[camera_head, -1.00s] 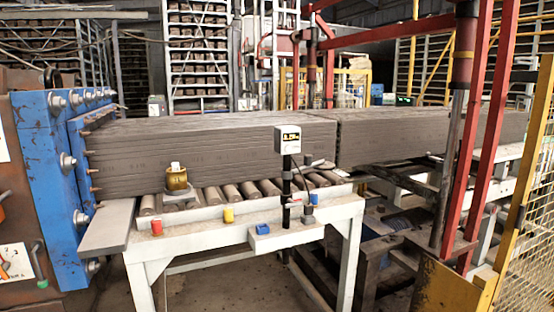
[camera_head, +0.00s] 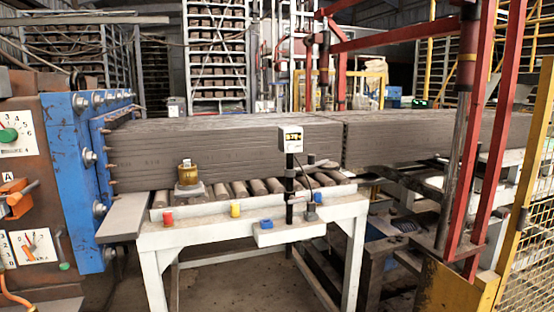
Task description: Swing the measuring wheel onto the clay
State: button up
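The clay (camera_head: 220,150) is a long, grey-brown extruded column lying on a roller table, with a second length (camera_head: 425,138) to its right behind a cut. A black post (camera_head: 289,185) with a white display box (camera_head: 290,139) stands at the table's front, in front of the clay. Small dark and grey parts (camera_head: 308,185) sit beside the post on its right. I cannot tell which of them is the measuring wheel, or whether anything touches the clay. The display digits are too small to read. My gripper is not in view.
A blue press (camera_head: 70,165) and a brown control panel (camera_head: 25,180) with dials stand at the left. Red posts and a yellow mesh fence (camera_head: 528,230) bound the right.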

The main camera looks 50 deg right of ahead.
aim_at(327, 164)
jog(key=u, duration=0.25)
jog(key=k, duration=1.35)
jog(key=z, duration=0.8)
jog(key=i, duration=1)
jog(key=u, duration=0.2)
